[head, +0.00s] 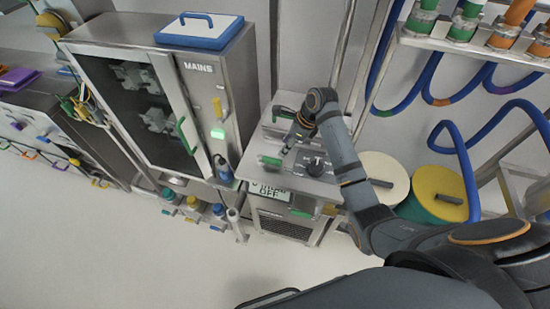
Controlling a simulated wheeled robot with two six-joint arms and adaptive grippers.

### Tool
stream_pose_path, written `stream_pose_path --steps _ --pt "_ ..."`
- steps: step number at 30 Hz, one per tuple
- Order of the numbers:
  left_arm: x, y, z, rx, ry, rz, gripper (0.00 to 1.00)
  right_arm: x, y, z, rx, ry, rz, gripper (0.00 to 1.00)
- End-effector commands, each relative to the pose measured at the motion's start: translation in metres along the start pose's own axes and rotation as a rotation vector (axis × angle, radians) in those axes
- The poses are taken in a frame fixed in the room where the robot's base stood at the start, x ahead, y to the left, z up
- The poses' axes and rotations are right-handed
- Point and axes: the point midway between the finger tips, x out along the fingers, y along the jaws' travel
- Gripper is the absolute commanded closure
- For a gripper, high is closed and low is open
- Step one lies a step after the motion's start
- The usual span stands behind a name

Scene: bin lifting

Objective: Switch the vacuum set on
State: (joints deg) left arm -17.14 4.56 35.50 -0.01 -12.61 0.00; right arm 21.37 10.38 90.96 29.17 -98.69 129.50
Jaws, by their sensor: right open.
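The vacuum set (290,228) is a steel unit at the middle, with a vented front and a control top. A small label on its upper front (269,191) reads OFF; its upper line is hard to read. A black rotary knob (316,166) and a green part (270,160) are on the top panel. My right gripper (288,149) is open, pointing down over the panel, left of the knob and close to the green part. I cannot tell if it touches anything. My left gripper is not in view.
A steel cabinet (223,105) marked MAINS, with a lit green lamp, stands left of the set. Lidded drums, one cream (383,172) and one yellow-topped (440,188), stand to the right. Blue hoses (456,138) hang at the right.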

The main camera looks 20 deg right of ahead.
Motion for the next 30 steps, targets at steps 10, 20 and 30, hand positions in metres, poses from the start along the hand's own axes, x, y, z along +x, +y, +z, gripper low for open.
stream_pose_path --steps 10,20,30 --pt "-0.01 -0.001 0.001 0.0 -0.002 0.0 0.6 0.068 0.002 0.0 0.0 0.001 0.005 0.57" --pt "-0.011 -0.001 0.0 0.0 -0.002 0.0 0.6 0.1 0.001 -0.001 -0.004 0.001 -0.001 0.57" --pt "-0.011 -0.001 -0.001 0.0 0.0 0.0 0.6 0.101 0.001 -0.001 -0.004 0.001 -0.001 0.74"
